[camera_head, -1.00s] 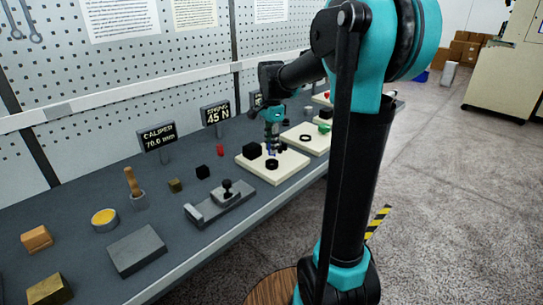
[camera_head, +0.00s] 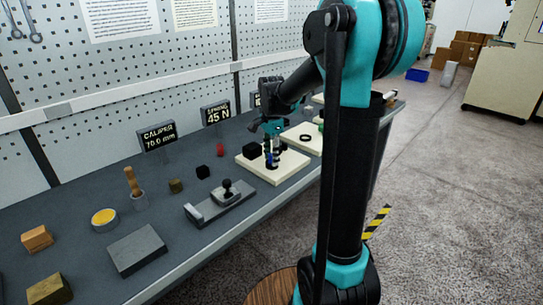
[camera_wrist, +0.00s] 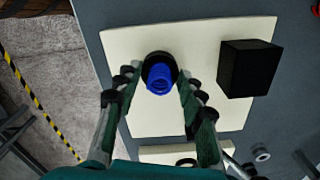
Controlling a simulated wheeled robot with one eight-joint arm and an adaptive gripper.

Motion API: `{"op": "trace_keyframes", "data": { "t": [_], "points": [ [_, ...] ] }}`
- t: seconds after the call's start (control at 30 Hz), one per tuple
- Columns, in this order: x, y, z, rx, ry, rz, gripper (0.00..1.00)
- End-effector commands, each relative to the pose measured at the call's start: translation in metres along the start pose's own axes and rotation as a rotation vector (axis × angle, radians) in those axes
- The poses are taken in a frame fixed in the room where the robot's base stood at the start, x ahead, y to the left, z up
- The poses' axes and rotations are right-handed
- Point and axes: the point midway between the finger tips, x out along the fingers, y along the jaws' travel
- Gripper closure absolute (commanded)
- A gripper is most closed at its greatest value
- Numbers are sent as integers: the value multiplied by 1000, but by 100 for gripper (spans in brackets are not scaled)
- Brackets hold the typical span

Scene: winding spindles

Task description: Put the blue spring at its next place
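The blue spring (camera_wrist: 159,79) stands between my gripper's fingertips in the wrist view, over a round black ring or seat (camera_wrist: 150,55) on the cream board (camera_wrist: 205,32). It also shows as a small blue piece (camera_head: 269,157) in the head view. My gripper (camera_wrist: 160,74) points down at the board, with one finger on each side of the spring, and appears shut on it. Any gap at the fingertips is too small to tell. Whether the spring's lower end touches the seat is hidden.
A black block (camera_wrist: 249,68) stands on the same board, right of the spring in the wrist view. A second cream board (camera_head: 308,143) with a black ring lies beyond. A grey fixture (camera_head: 222,203) and a grey block (camera_head: 137,249) stand nearer on the bench.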

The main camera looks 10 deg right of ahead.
Motion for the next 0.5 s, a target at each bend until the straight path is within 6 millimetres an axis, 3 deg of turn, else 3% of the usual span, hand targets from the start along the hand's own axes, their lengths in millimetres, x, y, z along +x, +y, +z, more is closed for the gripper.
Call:
{"op": "trace_keyframes", "data": {
  "t": [0.33, 0.5],
  "points": [
    [-3, 0, 0, 0, 0, 0, 57],
    [-23, 0, 0, 0, 0, 0, 57]
  ]
}}
